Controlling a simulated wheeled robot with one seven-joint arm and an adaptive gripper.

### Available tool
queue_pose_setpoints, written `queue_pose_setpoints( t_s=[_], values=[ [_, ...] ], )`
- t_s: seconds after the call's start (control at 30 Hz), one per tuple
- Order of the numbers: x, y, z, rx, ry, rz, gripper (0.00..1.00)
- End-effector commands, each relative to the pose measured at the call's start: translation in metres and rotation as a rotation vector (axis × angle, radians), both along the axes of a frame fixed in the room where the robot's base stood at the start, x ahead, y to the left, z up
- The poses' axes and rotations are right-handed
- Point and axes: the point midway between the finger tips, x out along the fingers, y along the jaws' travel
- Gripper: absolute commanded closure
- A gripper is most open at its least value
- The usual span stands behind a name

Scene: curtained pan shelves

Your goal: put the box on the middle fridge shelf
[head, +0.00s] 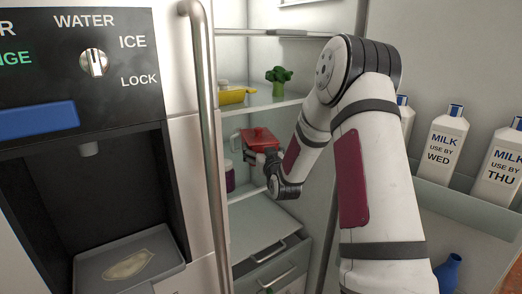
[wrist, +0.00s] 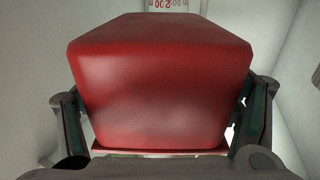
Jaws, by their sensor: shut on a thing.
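A red box (head: 259,136) is inside the open fridge in the head view, just above the level of the middle shelf (head: 247,189). My gripper (head: 266,154) is shut on it. In the wrist view the red box (wrist: 160,80) fills the middle, with one finger of my gripper (wrist: 158,128) on each side. My arm reaches in from the right. I cannot tell whether the box touches the shelf, since the gripper and wrist hide part of the shelf under it.
A purple jar (head: 229,178) stands at the left of the middle shelf. Broccoli (head: 279,79) and a yellow item (head: 236,96) sit on the upper shelf (head: 262,104). Milk bottles (head: 443,148) line the door at right. The fridge handle (head: 207,120) and a drawer (head: 275,265) are nearby.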

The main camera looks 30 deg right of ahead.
Motion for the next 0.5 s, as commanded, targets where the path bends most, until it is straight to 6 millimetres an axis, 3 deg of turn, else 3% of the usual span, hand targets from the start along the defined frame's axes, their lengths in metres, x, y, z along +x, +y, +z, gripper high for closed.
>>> queue_pose_setpoints(
  t_s=[0.5],
  values=[
    [0.001,0.000,-0.038,-0.002,-0.005,0.001,0.66]
  ],
)
